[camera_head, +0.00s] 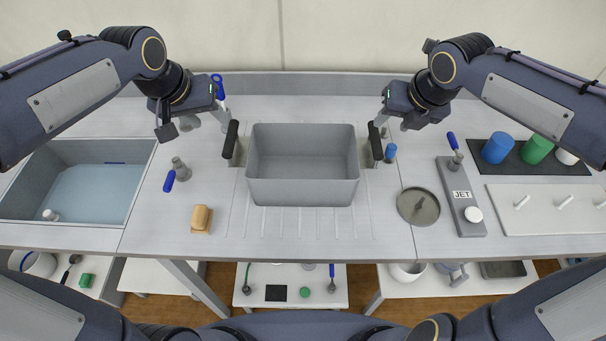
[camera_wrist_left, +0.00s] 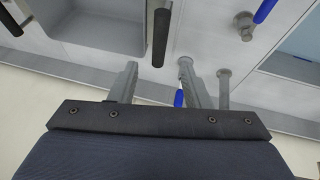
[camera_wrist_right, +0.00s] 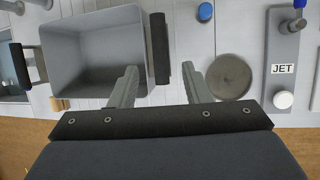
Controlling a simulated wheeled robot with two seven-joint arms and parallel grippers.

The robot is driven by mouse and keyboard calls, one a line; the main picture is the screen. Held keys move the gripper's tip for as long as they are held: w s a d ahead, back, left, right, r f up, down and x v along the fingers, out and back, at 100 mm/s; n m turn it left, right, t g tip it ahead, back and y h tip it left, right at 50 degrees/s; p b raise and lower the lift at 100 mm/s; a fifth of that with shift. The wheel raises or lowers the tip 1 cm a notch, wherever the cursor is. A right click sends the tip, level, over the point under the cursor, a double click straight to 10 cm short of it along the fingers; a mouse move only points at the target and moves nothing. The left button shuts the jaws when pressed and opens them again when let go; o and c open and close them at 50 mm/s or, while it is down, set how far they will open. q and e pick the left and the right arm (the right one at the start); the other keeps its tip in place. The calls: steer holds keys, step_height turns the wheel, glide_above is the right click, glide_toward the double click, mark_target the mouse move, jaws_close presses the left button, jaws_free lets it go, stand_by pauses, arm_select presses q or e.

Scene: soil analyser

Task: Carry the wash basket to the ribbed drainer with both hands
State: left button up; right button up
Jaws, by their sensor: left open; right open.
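The wash basket (camera_head: 303,190) is a grey, open, empty box standing upright at the middle of the counter. It has a black handle on each side, left (camera_head: 230,139) and right (camera_head: 375,141). The ribbed drainer (camera_head: 300,222) shows as grooves in the counter at the basket's front; the basket hides what lies under it. My left gripper (camera_head: 196,124) is open and empty near the left handle, which lies ahead between its fingers in the left wrist view (camera_wrist_left: 160,38). My right gripper (camera_head: 395,119) is open near the right handle, which appears between its fingertips (camera_wrist_right: 159,45).
A sink (camera_head: 85,190) with water lies left. A tan brush-like block (camera_head: 201,219) and a blue-handled tap (camera_head: 180,169) stand left of the basket. A round grey disc (camera_head: 418,206), a blue cap (camera_head: 390,152) and a JET panel (camera_head: 461,198) lie right.

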steer(key=shift+v, duration=1.05)
arm_select(q)
steer(key=s+a+f, duration=0.1)
steer(key=s+f, duration=0.2)
steer(key=s, duration=0.9)
steer(key=s+f+n+t+h, duration=0.1)
steer(key=s+f, duration=0.1)
steer(key=s, duration=1)
steer(key=shift+a+f+n+h, duration=0.3)
steer(key=shift+a+f, duration=0.1)
arm_select(e)
steer(key=s+d+f+n+y, duration=0.1)
steer(key=s+f+n, duration=0.2)
steer(key=s+n, duration=0.9)
steer(key=s+f+n+t, duration=0.1)
steer(key=s+f+n, duration=0.2)
steer(key=s+n, duration=0.9)
steer(key=n, duration=1)
steer(key=shift+d+n+y, duration=0.35)
steer(key=shift+n+y, duration=0.05)
arm_select(q)
steer(key=shift+c, duration=0.2)
arm_select(e)
steer(key=shift+c, duration=0.2)
